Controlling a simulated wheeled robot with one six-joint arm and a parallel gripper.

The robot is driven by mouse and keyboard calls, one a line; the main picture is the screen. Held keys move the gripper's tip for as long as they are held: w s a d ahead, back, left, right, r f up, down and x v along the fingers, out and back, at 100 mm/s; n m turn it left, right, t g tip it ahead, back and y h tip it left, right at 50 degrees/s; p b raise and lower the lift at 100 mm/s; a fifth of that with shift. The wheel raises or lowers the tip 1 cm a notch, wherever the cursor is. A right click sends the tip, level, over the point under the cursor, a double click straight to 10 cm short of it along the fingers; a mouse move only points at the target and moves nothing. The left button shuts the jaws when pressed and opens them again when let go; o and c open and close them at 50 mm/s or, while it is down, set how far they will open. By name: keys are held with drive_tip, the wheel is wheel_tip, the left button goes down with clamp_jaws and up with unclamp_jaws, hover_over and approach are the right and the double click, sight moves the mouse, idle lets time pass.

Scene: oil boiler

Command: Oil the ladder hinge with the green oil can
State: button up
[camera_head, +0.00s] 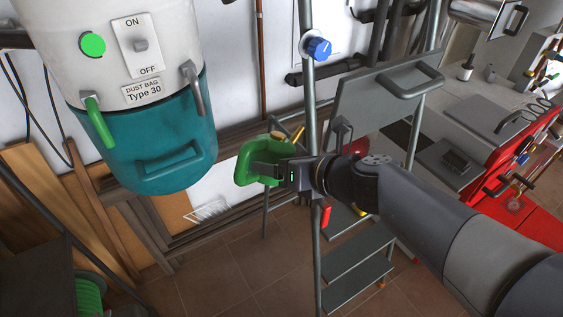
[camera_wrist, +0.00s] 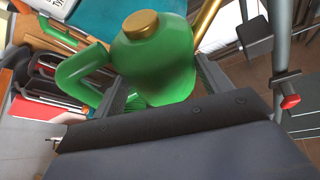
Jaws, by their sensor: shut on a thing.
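The green oil can (camera_head: 249,163) has a brass cap and a thin brass spout that points up to the right. My gripper (camera_head: 268,170) is shut on the oil can and holds it in the air, left of the ladder. In the wrist view the oil can (camera_wrist: 155,60) sits between the two fingers of my gripper (camera_wrist: 155,90), upright, its handle to the left. The grey metal ladder (camera_head: 316,200) stands right of the can, partly behind my arm. A red part (camera_head: 326,215) shows on its near rail, and a red knob (camera_wrist: 289,101) shows on a rail in the wrist view.
A white and teal dust collector (camera_head: 165,150) hangs close at upper left. A blue knob (camera_head: 318,48) sits on the ladder's upper rail. Wood boards (camera_head: 60,190) lean at the left. A red tool cabinet (camera_head: 520,200) stands at the right. The tiled floor (camera_head: 225,285) is clear in front.

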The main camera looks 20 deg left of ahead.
drive_tip(key=shift+f, duration=0.35)
drive_tip(key=shift+w+r+m+g+y+p, duration=0.15)
drive_tip(key=shift+r+m+g+p, duration=0.55)
drive_tip(key=shift+p, duration=1.05)
drive_tip(key=shift+w+r+m+g+y+p, duration=0.1)
drive_tip(key=shift+r+m+y+p, duration=0.25)
drive_tip(key=shift+r+p, duration=1.05)
idle(1.3)
drive_tip(key=shift+f+p, duration=0.3)
drive_tip(key=shift+f, duration=0.15)
idle(0.7)
drive_tip(key=shift+s+f+n+h+b, duration=0.15)
drive_tip(key=shift+f+n+h+b, duration=0.15)
drive_tip(key=shift+f+b, duration=0.6)
drive_tip(key=f+n+t+b, duration=0.1)
drive_tip(key=b, duration=0.3)
drive_tip(key=shift+s+f, duration=0.1)
drive_tip(key=shift+f, duration=0.2)
wheel_tip(320, 180, down, 3)
drive_tip(key=n+t+b, duration=0.2)
drive_tip(key=b, duration=0.4)
drive_tip(key=shift+h, duration=0.4)
drive_tip(key=shift+w+d+f+n+b, duration=0.1)
drive_tip(key=shift+w+f+n+b, duration=0.15)
drive_tip(key=shift+b, duration=0.5)
